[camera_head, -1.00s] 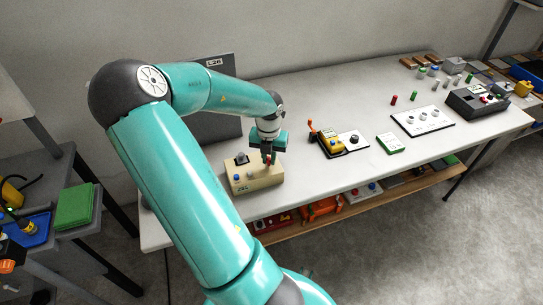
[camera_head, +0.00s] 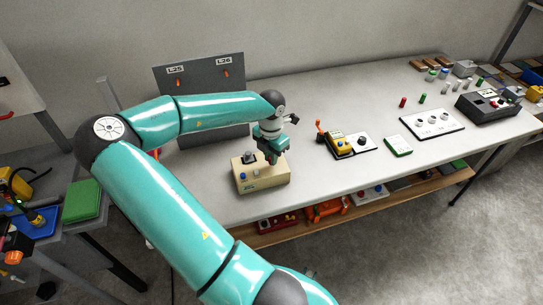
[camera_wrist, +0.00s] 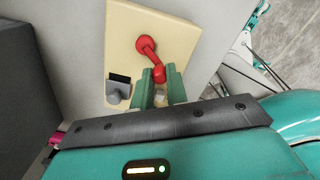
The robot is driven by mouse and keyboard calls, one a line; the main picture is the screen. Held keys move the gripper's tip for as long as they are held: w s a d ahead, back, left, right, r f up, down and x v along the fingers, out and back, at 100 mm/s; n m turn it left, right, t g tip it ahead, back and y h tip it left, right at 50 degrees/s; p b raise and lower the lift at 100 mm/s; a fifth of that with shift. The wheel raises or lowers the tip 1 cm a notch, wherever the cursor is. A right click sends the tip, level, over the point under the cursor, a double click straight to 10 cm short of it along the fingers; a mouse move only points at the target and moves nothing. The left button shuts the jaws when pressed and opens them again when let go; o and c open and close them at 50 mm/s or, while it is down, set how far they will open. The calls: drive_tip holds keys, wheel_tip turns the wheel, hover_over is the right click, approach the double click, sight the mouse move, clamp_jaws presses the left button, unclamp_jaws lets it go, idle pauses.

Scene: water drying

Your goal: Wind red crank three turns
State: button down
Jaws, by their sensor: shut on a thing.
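The red crank (camera_wrist: 148,46) is on a cream box in the wrist view, with its hub near the top and its arm running down to a red knob. My gripper (camera_wrist: 160,80) is shut on the knob, its two green fingers either side of it. In the head view the cream box (camera_head: 262,183) stands on the table's near left part. My gripper (camera_head: 271,157) is over the box's far right part there, and it hides the crank. A grey part (camera_wrist: 117,90) with a dark slot sits on the box beside the fingers.
A grey panel (camera_head: 205,90) marked L25 and L26 stands behind the box. To the right are a yellow device (camera_head: 341,144), a green-topped block (camera_head: 398,145) and a white board with knobs (camera_head: 432,124). The table (camera_head: 320,195) is clear in front of these.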

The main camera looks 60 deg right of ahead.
idle(0.4)
drive_tip(key=c, duration=1.4)
unclamp_jaws()
drive_tip(key=shift+r, duration=0.1)
wheel_tip(320, 180, up, 14)
drive_tip(key=shift+f, duration=0.15)
